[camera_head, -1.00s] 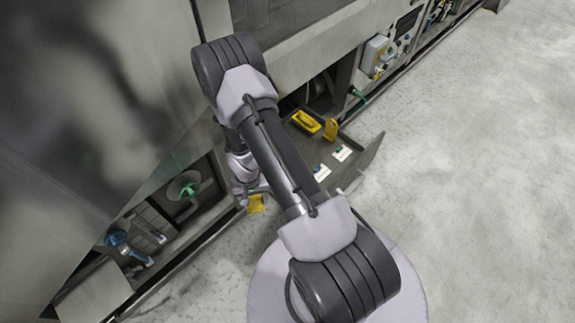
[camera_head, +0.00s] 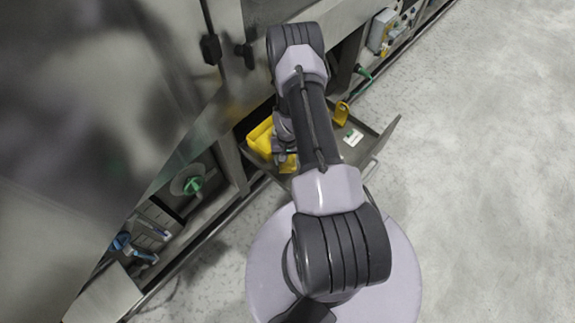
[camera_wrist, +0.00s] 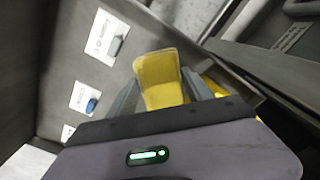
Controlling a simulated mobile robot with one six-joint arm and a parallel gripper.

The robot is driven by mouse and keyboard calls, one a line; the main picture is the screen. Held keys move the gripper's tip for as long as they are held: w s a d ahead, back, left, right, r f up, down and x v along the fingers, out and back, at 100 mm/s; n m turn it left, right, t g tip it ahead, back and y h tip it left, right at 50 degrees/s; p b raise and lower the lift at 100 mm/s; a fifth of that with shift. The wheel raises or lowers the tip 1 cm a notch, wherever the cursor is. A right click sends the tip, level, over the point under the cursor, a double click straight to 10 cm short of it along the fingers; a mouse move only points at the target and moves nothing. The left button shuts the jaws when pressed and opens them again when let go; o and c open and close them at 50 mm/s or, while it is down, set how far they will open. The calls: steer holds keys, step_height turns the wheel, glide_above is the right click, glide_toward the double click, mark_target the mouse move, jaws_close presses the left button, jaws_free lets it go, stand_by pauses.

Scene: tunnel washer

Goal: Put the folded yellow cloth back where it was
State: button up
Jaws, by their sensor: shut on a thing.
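My gripper (camera_wrist: 155,95) is shut on the folded yellow cloth (camera_wrist: 160,75), which stands up between the two fingers in the wrist view. In the head view part of the cloth (camera_head: 289,164) shows beside my wrist, over the left part of an open drawer (camera_head: 378,141). The drawer's grey floor also shows in the wrist view (camera_wrist: 55,60). I cannot tell whether the cloth touches the drawer floor. My arm hides the middle of the drawer.
A larger yellow thing (camera_head: 261,136) lies at the drawer's left end, close to my gripper. A small yellow piece (camera_head: 341,113) stands at the back right. White labels (camera_wrist: 84,97) lie on the drawer floor. An open compartment with a green-centred disc (camera_head: 192,185) is at left.

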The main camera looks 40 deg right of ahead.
mark_target(287, 164)
steer(key=shift+f+b, duration=0.95)
steer(key=shift+f, duration=0.95)
steer(key=o, duration=1.5)
steer(key=shift+c, duration=0.2)
step_height(287, 164, up, 12)
steer(key=p, duration=0.5)
steer(key=shift+r, duration=0.25)
